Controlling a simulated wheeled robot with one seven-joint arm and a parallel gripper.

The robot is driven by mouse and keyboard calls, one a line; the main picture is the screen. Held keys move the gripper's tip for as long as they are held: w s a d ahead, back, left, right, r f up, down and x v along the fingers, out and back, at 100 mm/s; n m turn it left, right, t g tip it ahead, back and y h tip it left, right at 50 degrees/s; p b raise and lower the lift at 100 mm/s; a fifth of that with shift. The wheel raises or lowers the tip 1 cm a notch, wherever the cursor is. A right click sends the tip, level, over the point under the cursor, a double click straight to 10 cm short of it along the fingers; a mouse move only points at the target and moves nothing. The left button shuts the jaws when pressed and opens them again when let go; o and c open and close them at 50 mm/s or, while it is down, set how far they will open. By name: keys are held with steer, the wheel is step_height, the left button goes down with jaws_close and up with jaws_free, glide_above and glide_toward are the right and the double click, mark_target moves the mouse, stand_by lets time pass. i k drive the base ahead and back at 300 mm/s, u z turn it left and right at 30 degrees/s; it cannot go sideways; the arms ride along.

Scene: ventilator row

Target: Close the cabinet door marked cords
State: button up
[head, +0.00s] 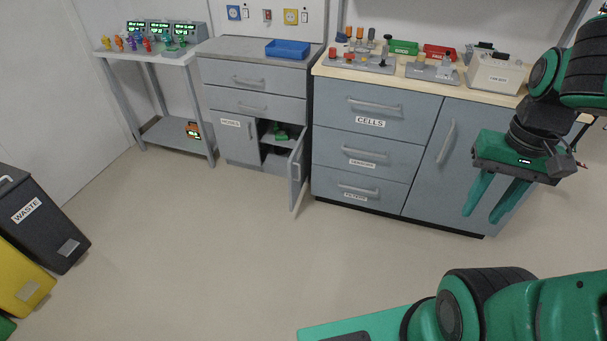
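A grey-blue cabinet door (297,170) stands swung open at the right side of the low cabinet with the HOSES door (238,137). I see it nearly edge-on, with a handle on it. No label can be read on it from here. The open compartment (276,159) shows a shelf with a green item on it. The HOSES door beside it is shut. My gripper (482,209) is at the right, its two green fingers apart and pointing down, with nothing between them. It is well to the right of the open door, in front of the right-hand cabinet.
Drawers marked CELLS (370,122) and others below it are shut, with a tall door (447,155) beside them. The floor (230,240) before the cabinets is clear. Bins, one marked WASTE (35,215), stand at the left. My arm fills the lower right.

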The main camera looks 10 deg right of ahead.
mark_target(297, 162)
steer(key=i, duration=1)
steer(key=u, duration=0.05)
